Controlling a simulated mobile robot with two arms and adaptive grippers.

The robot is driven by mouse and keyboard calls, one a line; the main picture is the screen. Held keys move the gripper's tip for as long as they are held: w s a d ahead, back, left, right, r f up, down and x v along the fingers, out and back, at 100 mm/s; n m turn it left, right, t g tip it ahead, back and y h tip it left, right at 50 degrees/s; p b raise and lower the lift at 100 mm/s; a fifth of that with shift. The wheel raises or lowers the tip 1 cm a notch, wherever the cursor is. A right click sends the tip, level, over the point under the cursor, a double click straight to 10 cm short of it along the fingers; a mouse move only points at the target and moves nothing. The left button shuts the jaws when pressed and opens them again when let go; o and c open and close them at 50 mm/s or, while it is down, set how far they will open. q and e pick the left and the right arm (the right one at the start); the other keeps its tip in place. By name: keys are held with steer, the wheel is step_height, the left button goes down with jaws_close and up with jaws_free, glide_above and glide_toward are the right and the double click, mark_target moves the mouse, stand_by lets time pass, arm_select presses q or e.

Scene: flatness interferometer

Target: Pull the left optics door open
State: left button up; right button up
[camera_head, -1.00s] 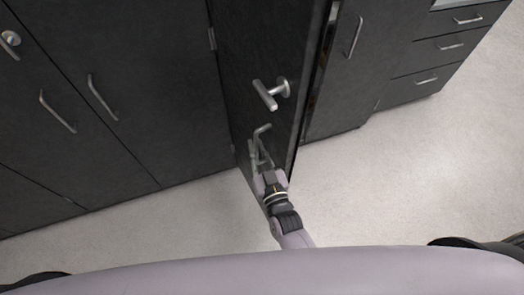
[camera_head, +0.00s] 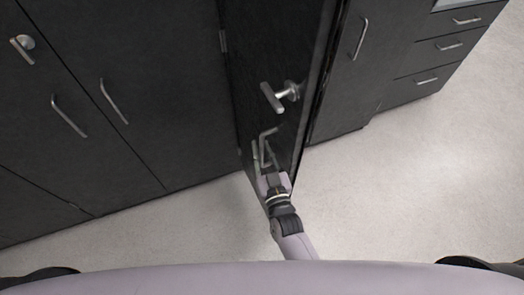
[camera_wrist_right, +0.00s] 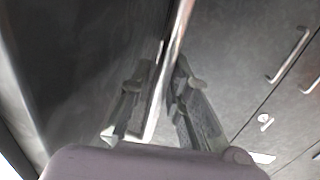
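The left optics door (camera_head: 255,60) is a tall dark panel, hinged on its left and standing partly open. A metal lever (camera_head: 278,95) sits on its face, with a bar handle (camera_head: 265,138) below. My right gripper (camera_head: 265,165) is at this handle, low on the door. In the right wrist view its two fingers (camera_wrist_right: 158,85) stand apart on either side of the bright metal bar handle (camera_wrist_right: 168,75). Slim gaps seem to show beside the bar; firm contact cannot be made out. The dark door face (camera_wrist_right: 85,60) fills the left of that view. My left gripper is out of view.
Closed dark cabinets (camera_head: 135,60) with bar handles stand to the left. Another cabinet door (camera_head: 365,70) and a drawer stack (camera_head: 435,60) stand to the right. The pale floor (camera_head: 410,190) is clear in front.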

steer(key=shift+o, duration=1.3)
steer(key=shift+f, duration=0.1)
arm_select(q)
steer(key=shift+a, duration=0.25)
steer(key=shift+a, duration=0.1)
arm_select(e)
steer(key=shift+s, duration=0.2)
steer(key=v, duration=1.1)
steer(key=shift+s+d, duration=0.1)
steer(key=shift+s, duration=0.25)
